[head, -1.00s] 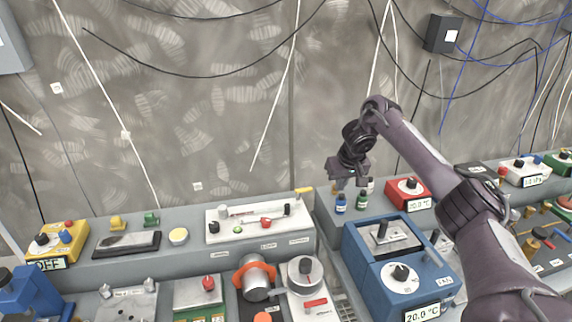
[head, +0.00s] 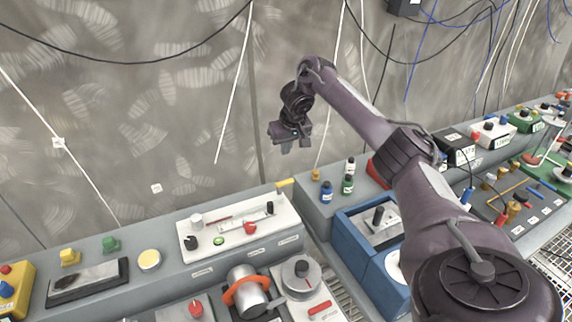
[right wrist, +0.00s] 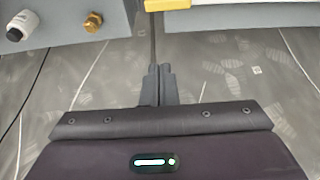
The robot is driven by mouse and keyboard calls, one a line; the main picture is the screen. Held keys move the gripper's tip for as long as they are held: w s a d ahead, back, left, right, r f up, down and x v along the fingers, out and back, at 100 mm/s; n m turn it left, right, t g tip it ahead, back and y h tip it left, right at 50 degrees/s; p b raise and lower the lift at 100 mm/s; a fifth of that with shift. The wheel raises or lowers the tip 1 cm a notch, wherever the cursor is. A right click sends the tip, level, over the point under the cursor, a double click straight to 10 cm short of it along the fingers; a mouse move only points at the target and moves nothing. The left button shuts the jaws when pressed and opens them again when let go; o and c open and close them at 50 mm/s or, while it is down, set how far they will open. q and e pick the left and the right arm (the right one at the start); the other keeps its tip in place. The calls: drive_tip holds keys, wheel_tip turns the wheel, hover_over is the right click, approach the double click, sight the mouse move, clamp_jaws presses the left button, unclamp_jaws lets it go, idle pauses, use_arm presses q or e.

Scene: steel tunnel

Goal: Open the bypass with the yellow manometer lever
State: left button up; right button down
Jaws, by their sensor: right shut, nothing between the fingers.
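The yellow lever (head: 285,182) sticks out at the back right corner of a white panel (head: 190,228) on the grey bench. The panel also carries a red knob, a green button and black knobs. A yellow piece at the top edge of the right wrist view (right wrist: 167,4) looks like the same lever, mostly cut off. My right gripper (head: 288,150) hangs in the air above and behind the lever, apart from it. Its fingers (right wrist: 160,70) are together, with nothing between them. My left gripper is not in view.
Small bottles (head: 326,190) and a brass knob (head: 316,175) stand right of the lever, across a gap between benches. A blue device (head: 372,235) is partly behind my right arm. A steel cylinder with an orange ring (head: 246,291) stands in front. The wall behind is bare with hanging cables.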

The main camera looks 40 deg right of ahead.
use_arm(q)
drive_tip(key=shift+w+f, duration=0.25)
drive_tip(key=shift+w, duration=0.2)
use_arm(e)
wheel_tip(320, 180, down, 9)
drive_tip(key=shift+s+a+f, duration=0.15)
drive_tip(key=shift+s, duration=0.15)
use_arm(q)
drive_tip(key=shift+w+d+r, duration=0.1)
use_arm(e)
drive_tip(key=shift+w+a, duration=0.1)
drive_tip(key=shift+a, duration=0.1)
idle(0.4)
